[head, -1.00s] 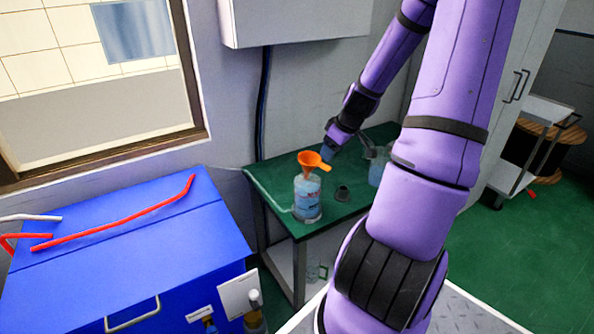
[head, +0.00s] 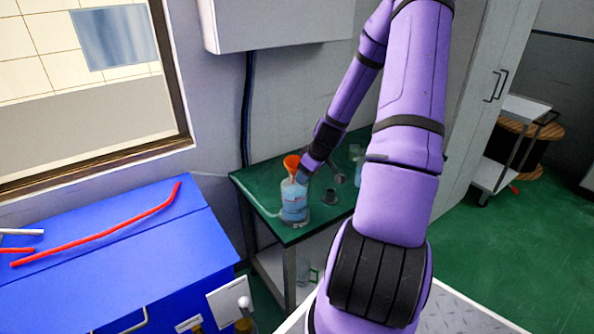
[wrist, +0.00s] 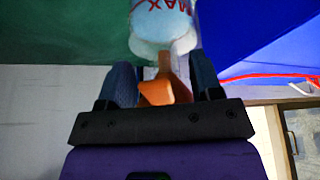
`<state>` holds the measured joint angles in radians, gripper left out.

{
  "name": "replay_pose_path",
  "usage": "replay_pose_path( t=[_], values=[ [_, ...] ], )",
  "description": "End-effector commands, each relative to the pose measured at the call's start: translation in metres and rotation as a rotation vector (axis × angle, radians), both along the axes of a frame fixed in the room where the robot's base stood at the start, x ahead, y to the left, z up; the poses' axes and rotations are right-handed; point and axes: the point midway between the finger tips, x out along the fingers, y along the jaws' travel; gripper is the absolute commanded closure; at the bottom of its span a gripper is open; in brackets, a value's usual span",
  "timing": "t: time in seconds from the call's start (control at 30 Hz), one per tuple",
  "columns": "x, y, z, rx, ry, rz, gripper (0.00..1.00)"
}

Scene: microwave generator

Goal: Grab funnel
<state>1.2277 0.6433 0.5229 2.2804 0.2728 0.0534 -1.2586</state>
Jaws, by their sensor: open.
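The orange funnel (head: 291,163) sits upright in the mouth of a clear bottle with blue liquid (head: 294,205) on the green table. My gripper (head: 302,178) is right at the funnel's right side in the head view and hides part of it. In the wrist view, an orange part of the funnel (wrist: 165,90) lies between the two dark fingers of my open gripper (wrist: 164,75). The bottle (wrist: 165,35) with red lettering shows just beyond the fingertips. I cannot tell whether a finger touches the funnel.
A small dark round item (head: 330,196) and another clear vessel (head: 358,172) stand on the green table (head: 285,232). A blue chest (head: 130,262) with a red bent tube (head: 100,232) is at the left. A wall box (head: 275,22) hangs above the table.

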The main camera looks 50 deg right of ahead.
Motion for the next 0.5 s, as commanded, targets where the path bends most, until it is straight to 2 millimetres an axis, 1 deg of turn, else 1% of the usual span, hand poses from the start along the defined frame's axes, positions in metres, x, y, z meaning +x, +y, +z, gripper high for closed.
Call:
replay_pose_path(
  t=[0.27,0.3,0.37,0.4,0.47,0.5],
  values=[
    [0.0009,0.0,-0.0021,0.0,0.0,0.001,0.41],
    [0.0009,0.0,-0.0021,0.0,0.0,0.001,0.5],
    [0.0009,0.0,-0.002,0.0,0.0,0.0,0.64],
    [0.0009,0.0,-0.002,0.0,0.0,0.0,0.73],
    [0.0008,0.0001,-0.002,0.0,0.0,0.0,0.87],
    [0.0008,0.0001,-0.002,0.0,0.0,0.0,0.96]
  ],
)
